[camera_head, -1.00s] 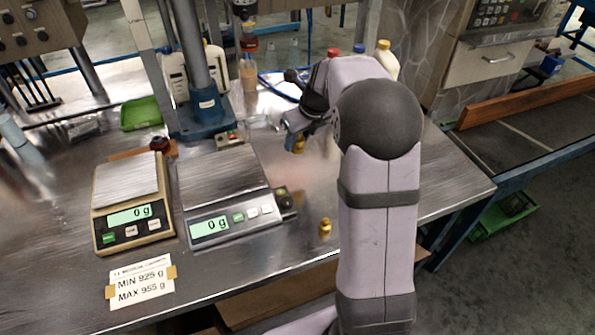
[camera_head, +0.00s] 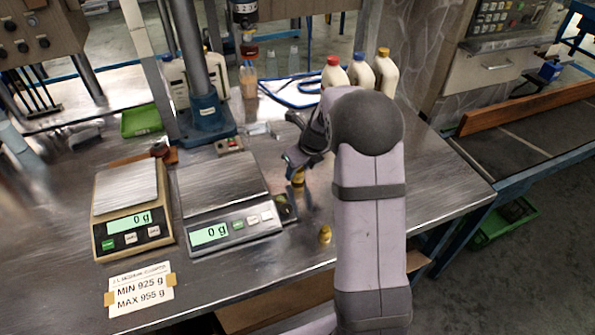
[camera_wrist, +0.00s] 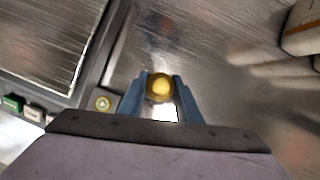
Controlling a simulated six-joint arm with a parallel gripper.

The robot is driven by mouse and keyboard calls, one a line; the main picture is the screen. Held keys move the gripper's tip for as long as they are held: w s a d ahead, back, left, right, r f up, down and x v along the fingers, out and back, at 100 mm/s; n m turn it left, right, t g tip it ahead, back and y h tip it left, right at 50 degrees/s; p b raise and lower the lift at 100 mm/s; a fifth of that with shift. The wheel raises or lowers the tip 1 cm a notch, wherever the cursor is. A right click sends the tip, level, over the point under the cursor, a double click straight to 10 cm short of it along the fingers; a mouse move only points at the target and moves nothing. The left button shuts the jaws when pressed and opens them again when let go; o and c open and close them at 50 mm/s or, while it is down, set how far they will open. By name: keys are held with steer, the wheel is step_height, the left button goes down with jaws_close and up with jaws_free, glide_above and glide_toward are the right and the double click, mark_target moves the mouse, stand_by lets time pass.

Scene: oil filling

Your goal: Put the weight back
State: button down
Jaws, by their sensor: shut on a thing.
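My gripper (camera_head: 295,167) is shut on a brass weight (camera_head: 298,178), just right of the silver scale (camera_head: 222,179). In the wrist view the round top of this weight (camera_wrist: 159,86) sits between the blue fingers. I cannot tell whether its base touches the table. A second small brass weight (camera_head: 325,235) stands alone on the table, nearer the front edge. The silver scale and the beige scale (camera_head: 126,190) both read 0 g, and their plates are empty.
A small dark item (camera_head: 285,207) lies at the silver scale's right side. A card with weight limits (camera_head: 140,289) lies in front of the scales. Bottles (camera_head: 386,72) stand at the back. A green tray (camera_head: 141,121) is at the back left.

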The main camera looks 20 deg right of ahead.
steer(key=shift+f, duration=0.3)
steer(key=shift+f, duration=0.2)
steer(key=c, duration=1.3)
jaws_free()
steer(key=shift+s+r, duration=0.1)
steer(key=shift+r, duration=0.4)
steer(key=v, duration=1.1)
steer(key=shift+s, duration=0.2)
steer(key=shift+r, duration=0.1)
